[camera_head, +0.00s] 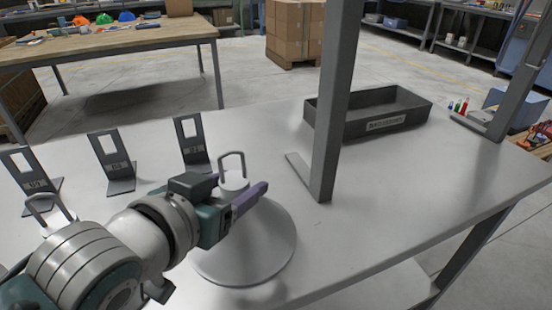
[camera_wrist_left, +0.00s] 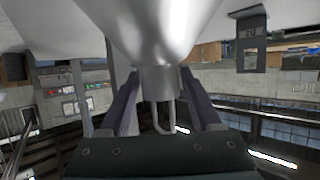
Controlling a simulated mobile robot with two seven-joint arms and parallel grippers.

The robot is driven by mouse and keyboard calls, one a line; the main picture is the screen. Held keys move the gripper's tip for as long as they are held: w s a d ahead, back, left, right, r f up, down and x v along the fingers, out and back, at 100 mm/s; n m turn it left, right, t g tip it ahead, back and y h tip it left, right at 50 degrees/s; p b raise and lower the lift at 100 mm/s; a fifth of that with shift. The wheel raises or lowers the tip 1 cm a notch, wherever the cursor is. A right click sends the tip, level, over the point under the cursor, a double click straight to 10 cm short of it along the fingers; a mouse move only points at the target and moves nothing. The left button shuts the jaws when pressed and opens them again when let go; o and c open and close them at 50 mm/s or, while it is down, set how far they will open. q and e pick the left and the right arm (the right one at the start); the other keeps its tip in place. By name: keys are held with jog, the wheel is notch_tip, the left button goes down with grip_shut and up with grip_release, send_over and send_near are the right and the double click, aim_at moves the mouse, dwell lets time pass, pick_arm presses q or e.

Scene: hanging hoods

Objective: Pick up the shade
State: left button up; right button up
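A grey, wide, disc-like shade (camera_head: 252,250) rests on the white table in the head view, with a pale neck and a wire loop on top. In the left wrist view the shade (camera_wrist_left: 155,25) appears upside down, neck and loop between the fingers. My left gripper (camera_head: 248,197) reaches the neck from the left. Its two purple fingers (camera_wrist_left: 159,88) stand apart on either side of the neck, with small gaps showing. Part of the shade is hidden behind the gripper. My right gripper is in neither view.
Several slotted dark stands (camera_head: 112,163) line the table's left. A second wire loop (camera_head: 46,207) shows beside my arm, its base mostly hidden. A grey post (camera_head: 333,110) rises right of the shade. A dark labelled tray (camera_head: 385,126) sits behind it.

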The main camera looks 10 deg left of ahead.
pick_arm(q)
grip_shut()
dwell(0.6)
